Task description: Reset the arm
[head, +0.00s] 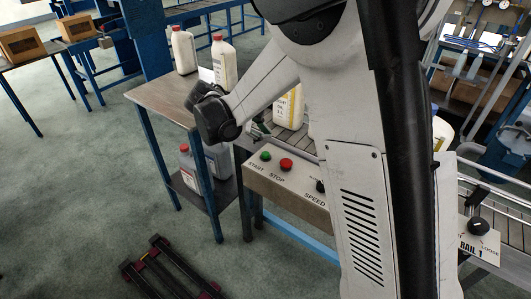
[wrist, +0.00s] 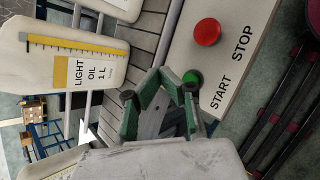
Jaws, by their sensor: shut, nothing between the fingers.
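My arm reaches across the middle of the head view, and its wrist is bent over the front of a conveyor. My gripper (wrist: 164,74) shows in the wrist view with its green and grey fingers drawn together, shut and empty. It is near the green START button (wrist: 193,78), which is partly covered by a finger in that view. In the head view my gripper (head: 258,130) is small and partly hidden, just behind the control panel. I cannot tell the exact gap between the fingers and the panel.
The control panel has a green START button (head: 265,156) and red STOP button (head: 286,164). A light oil bottle (wrist: 75,58) stands on the conveyor beside my gripper. White bottles (head: 224,62) stand on the side table (head: 160,97). Open floor lies left.

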